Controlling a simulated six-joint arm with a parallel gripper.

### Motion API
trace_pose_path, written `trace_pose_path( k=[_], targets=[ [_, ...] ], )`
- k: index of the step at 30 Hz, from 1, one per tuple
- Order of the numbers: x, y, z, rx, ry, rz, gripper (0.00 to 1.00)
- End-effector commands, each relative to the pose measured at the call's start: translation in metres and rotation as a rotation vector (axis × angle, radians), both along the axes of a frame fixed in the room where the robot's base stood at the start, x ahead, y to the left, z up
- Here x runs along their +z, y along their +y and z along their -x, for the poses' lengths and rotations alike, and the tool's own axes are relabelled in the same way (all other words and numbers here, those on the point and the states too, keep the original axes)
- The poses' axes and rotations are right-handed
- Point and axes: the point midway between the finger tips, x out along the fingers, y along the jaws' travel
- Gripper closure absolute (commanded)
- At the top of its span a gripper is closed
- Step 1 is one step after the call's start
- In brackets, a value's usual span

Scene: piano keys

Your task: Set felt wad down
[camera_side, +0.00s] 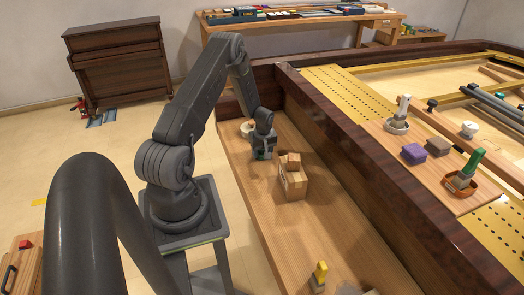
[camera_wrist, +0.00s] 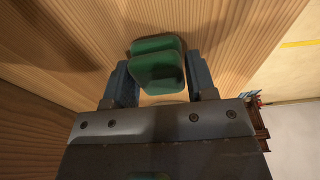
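A green felt wad (camera_wrist: 157,66) sits between the two blue-grey fingers of my gripper (camera_wrist: 158,78) in the wrist view. The wad's shadow falls on the wood close by. I cannot tell whether the wad touches the wood.
A stack of wooden blocks (camera_side: 292,183) stands just right of my gripper. A pale round item (camera_side: 247,129) is just behind it. A yellow-topped piece (camera_side: 320,273) stands at the shelf's near end. A high dark rim (camera_side: 375,160) bounds the right side. Bare shelf lies between.

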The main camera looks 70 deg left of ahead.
Motion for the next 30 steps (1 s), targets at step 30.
trace_pose_path(
  k=[30],
  targets=[
    [0.096, -0.014, 0.000, 0.000, -0.002, -0.002, 0.29]
  ],
)
